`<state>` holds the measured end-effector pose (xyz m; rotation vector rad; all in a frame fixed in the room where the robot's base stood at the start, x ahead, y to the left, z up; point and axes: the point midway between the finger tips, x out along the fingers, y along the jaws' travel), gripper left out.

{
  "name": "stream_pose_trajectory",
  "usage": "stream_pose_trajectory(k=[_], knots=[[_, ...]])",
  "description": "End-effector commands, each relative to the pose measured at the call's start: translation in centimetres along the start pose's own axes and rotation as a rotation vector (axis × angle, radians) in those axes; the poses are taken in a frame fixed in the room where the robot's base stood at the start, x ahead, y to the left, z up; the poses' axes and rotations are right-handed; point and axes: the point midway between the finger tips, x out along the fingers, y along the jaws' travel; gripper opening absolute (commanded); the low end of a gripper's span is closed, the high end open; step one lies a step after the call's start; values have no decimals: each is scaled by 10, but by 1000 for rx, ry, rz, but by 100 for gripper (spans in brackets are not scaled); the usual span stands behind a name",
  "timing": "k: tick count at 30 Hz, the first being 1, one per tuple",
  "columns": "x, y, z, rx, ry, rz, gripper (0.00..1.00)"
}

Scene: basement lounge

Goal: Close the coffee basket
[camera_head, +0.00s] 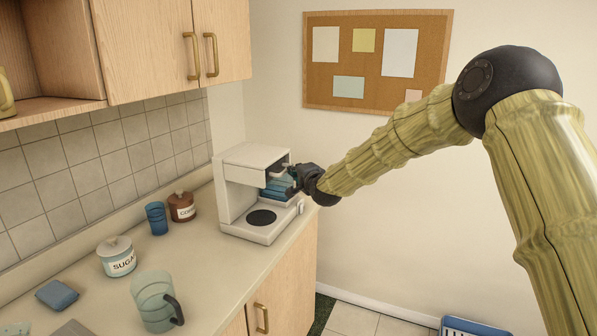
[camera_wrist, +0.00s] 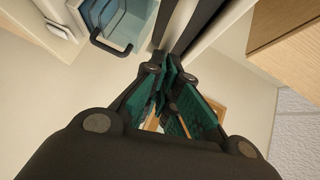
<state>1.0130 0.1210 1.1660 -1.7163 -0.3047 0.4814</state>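The white coffee machine (camera_head: 232,205) stands at the far end of the counter. Its blue coffee basket (camera_head: 276,189) sticks out from under the machine's top, so it is open. The basket (camera_wrist: 118,22) also shows at the top of the wrist view, with its hollow inside visible. My gripper (camera_head: 291,184) is at the right side of the machine, close beside the basket. In the wrist view my gripper (camera_wrist: 168,68) has its fingertips together with nothing seen between them, just right of the basket. Whether it touches the basket cannot be told.
A grey-green pitcher (camera_head: 152,300), a sugar jar (camera_head: 117,258), a blue cup (camera_head: 156,218) and a brown jar (camera_head: 182,207) stand on the counter (camera_head: 215,272). Wall cabinets (camera_head: 150,45) hang above. A cork board (camera_head: 375,95) is on the back wall.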

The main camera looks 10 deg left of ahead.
Motion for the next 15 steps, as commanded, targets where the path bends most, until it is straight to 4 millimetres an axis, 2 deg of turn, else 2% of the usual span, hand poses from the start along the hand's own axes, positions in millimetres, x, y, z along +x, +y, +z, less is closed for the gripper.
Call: stream_pose_trajectory(k=[9,15], knots=[[-25,0,-27,3,-2,0,0],[-65,2,-26,4,-2,0,0]])
